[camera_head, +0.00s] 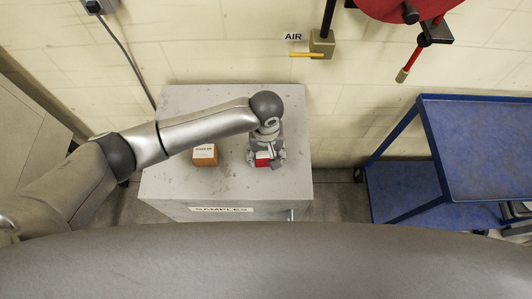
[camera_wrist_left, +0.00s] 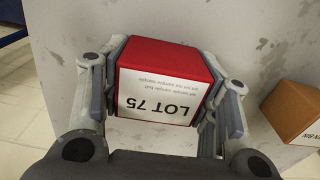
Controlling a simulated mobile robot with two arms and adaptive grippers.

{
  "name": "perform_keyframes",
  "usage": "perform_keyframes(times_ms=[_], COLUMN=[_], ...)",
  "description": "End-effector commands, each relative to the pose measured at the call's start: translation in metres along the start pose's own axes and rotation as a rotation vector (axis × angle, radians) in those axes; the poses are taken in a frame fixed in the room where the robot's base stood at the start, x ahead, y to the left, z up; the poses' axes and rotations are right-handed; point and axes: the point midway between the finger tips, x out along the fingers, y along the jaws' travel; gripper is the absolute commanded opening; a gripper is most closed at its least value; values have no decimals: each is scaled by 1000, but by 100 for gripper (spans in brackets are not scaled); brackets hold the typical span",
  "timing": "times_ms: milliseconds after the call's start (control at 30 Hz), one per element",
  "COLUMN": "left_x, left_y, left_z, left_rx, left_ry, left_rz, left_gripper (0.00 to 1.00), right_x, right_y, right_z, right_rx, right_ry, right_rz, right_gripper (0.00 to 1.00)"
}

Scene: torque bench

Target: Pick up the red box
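The red box (camera_head: 262,159) is at the right part of the grey cabinet top, partly hidden under my left gripper (camera_head: 265,155). In the left wrist view the red box (camera_wrist_left: 170,62) shows a white label reading "LOT 75". The fingers of my left gripper (camera_wrist_left: 162,95) lie along its two opposite sides, with no clear gap, so it looks shut on the box. Whether the box touches the cabinet top is hard to tell. Grey and black parts at the right edge of the head view look like my right gripper (camera_head: 513,218), cut off by the frame.
An orange-brown box (camera_head: 205,155) with a white label stands left of the red box on the grey cabinet (camera_head: 175,185), which is marked "SAMPLES". A blue cart (camera_head: 485,150) stands at the right. A yellow-handled air valve (camera_head: 321,45) is on the wall behind.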

Motion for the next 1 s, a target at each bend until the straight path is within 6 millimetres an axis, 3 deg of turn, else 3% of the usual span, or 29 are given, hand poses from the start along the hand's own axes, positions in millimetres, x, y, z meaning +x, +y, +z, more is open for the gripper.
perform_keyframes(times_ms=[33, 233, 667, 800, 1000], left_x=[0, -1, -13, -34, -74], left_y=[0, 0, 1, 1, 35], left_z=[0, 0, -1, -1, 21], left_rx=[0, 0, 0, 0, 7], left_ry=[0, 1, 1, 4, 2], left_rz=[0, 1, 3, 4, 9], left_gripper=[44, 20, 20, 20, 20], right_x=[0, 0, 2, 5, 18], right_y=[0, 1, 4, 4, 4], right_z=[1, 1, -1, -1, 0], right_rx=[0, 0, 0, 0, 0], right_ry=[-1, -1, 2, 3, 4], right_rz=[0, 1, 5, 5, 5], right_gripper=[40, 40, 40, 40, 40])
